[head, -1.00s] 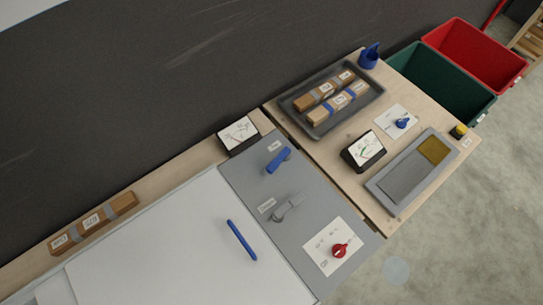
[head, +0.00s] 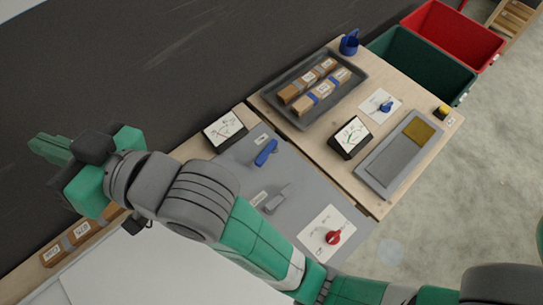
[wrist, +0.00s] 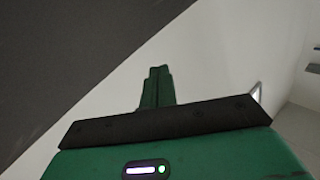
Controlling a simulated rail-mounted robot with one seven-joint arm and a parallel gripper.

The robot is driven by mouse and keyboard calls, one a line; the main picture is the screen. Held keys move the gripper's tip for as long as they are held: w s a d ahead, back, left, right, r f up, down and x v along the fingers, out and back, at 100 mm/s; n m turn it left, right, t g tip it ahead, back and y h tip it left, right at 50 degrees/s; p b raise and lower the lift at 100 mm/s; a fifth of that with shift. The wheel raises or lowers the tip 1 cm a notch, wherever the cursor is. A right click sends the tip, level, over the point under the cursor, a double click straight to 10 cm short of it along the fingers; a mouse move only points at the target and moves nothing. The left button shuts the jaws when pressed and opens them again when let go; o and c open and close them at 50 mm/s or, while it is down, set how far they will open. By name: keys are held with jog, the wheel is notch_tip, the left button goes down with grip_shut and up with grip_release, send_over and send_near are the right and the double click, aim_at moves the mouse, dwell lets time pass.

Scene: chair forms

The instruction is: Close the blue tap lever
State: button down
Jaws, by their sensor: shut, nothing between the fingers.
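The blue tap lever (head: 266,153) is on the grey panel (head: 300,183) in the head view, below a small white label. Its handle lies slanted across the panel, and nothing touches it. My gripper (head: 45,150) is far to its left, raised in front of the dark wall and pointing left. Its green fingers are together and empty; they also show in the wrist view (wrist: 157,88) against the wall. The lever is not in the wrist view.
A grey lever (head: 277,200) and a red knob (head: 333,237) share the panel. A gauge (head: 225,131) stands behind it. My arm crosses above the white board (head: 150,270). To the right are a tray (head: 357,75) of wooden blocks and a second gauge (head: 350,137).

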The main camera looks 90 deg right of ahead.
jog(key=s+d+f+m+g, duration=0.3)
jog(key=s+d+f, duration=0.3)
jog(key=f, duration=0.3)
jog(key=s+d+f+m+g+h, duration=0.1)
jog(key=s+d+f+m+g, duration=0.1)
jog(key=s+d+f+m, duration=0.35)
jog(key=s+d+f+m+g, duration=0.1)
jog(key=s+d+f+g, duration=0.2)
jog(key=s+d+f, duration=0.6)
jog(key=s+a+f+m+g+y, duration=0.1)
jog(key=s+a+f+m, duration=0.25)
jog(key=s+f, duration=0.55)
jog(key=s+a+f+m+g+y, duration=0.1)
jog(key=s+a+f+m, duration=0.3)
jog(key=s+f, duration=0.45)
jog(key=m+b, duration=0.1)
jog(key=b, duration=0.1)
send_near(265, 163)
jog(key=f, duration=0.3)
jog(key=shift+s+a+f, duration=0.15)
jog(key=shift+s+f, duration=0.1)
jog(key=shift+f, duration=0.15)
jog(key=w+d, duration=0.1)
jog(key=w, duration=0.1)
jog(key=w+d, duration=0.1)
jog(key=w, duration=0.1)
jog(key=shift+d+f, duration=0.25)
jog(key=shift+r+p, duration=0.1)
jog(key=shift+p, duration=0.25)
